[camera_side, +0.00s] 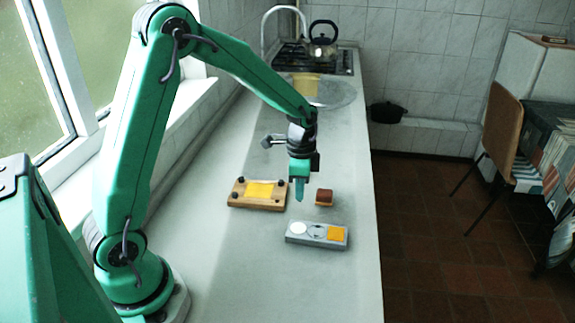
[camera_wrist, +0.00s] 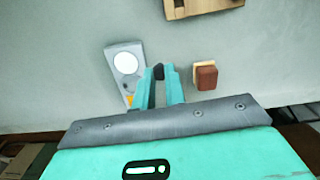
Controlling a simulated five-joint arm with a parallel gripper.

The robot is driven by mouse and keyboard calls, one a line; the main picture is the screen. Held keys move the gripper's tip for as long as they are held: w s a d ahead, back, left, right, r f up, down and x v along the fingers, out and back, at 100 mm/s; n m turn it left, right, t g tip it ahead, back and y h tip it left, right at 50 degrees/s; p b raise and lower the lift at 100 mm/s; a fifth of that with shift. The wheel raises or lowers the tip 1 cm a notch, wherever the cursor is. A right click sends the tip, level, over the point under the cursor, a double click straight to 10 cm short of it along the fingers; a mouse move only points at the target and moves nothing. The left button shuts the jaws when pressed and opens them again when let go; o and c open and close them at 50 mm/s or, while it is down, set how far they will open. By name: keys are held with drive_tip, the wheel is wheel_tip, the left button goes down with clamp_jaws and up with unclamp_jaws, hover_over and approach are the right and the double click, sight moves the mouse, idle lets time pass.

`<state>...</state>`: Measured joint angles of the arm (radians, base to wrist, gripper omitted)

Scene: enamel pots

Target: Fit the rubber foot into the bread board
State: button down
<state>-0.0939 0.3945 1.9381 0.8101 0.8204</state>
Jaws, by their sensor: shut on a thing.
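My gripper (camera_side: 299,198) hangs above the worktop, between the bread board and the grey tray. In the wrist view, my gripper (camera_wrist: 159,76) is shut on the rubber foot (camera_wrist: 158,71), a small black piece at the fingertips. The foot is hard to make out in the side view. The bread board (camera_side: 270,205) is a tan wooden slab left of my gripper, with a yellow patch on top and several dark round pieces near its corners. Only its edge (camera_wrist: 205,9) shows at the top of the wrist view. The foot is apart from the board.
A grey tray (camera_side: 316,244) with a white disc and an orange patch lies nearer the camera. A red-brown block (camera_side: 324,197) on a tan base stands right of my gripper. A kettle (camera_side: 321,44) and sink are far back. The worktop's right edge drops to the floor.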

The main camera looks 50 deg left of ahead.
drive_tip(key=s+a, duration=0.2)
drive_tip(key=a, duration=0.5)
drive_tip(key=shift+a+r+n, duration=0.15)
drive_tip(key=shift+r+n, duration=0.25)
drive_tip(key=shift+s+f, duration=0.1)
drive_tip(key=shift+f, duration=0.05)
drive_tip(key=shift+f, duration=2.05)
drive_tip(key=shift+f, duration=0.9)
drive_tip(key=c, duration=1.3)
unclamp_jaws()
